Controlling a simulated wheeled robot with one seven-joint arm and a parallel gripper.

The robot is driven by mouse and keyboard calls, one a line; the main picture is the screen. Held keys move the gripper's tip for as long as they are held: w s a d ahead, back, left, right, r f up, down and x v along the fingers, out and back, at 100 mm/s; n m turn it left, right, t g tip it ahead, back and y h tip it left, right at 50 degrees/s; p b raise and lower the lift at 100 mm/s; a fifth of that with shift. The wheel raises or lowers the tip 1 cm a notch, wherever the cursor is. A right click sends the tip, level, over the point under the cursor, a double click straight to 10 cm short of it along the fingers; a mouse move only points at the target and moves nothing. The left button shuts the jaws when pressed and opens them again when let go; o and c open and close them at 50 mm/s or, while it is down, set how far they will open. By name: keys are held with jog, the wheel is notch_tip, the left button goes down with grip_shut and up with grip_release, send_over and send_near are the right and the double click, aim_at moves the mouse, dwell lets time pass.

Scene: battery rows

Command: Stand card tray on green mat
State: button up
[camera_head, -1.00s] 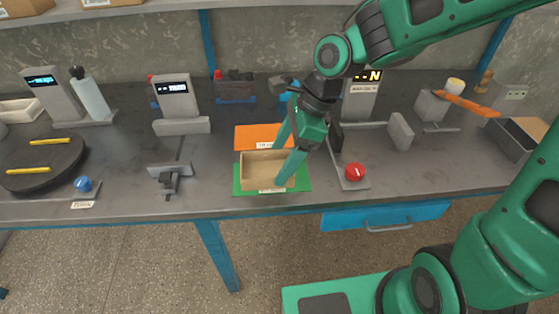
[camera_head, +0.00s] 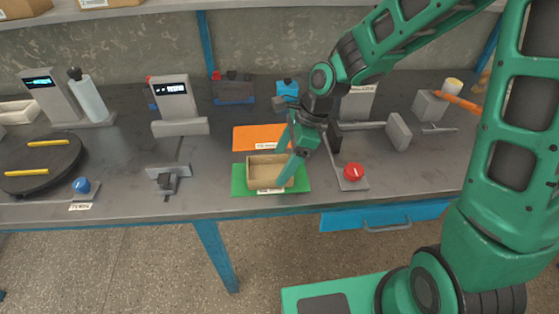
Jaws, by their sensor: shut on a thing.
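The card tray (camera_head: 264,184) is a shallow tan open box near the bench's front edge. It is over the green mat (camera_head: 239,183), whose green shows on its left, right and front sides. My gripper (camera_head: 284,168) reaches down from the upper right, with one green finger in front of the tray's right part and the other behind. It is shut on the tray. The tray looks level and low over the mat; I cannot tell whether its base touches the mat. The fingers hide part of the tray's right side.
An orange mat (camera_head: 256,136) lies just behind the tray. A red knob (camera_head: 353,172) on a grey plate stands to the right. A small grey clamp (camera_head: 168,178) stands to the left, and a dark turntable (camera_head: 40,164) is farther left. A grey display device (camera_head: 174,100) stands behind.

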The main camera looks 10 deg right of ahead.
jog(key=o, duration=1.1)
jog(key=shift+f, duration=0.1)
jog(key=shift+o, duration=0.2)
jog(key=v, duration=1.2)
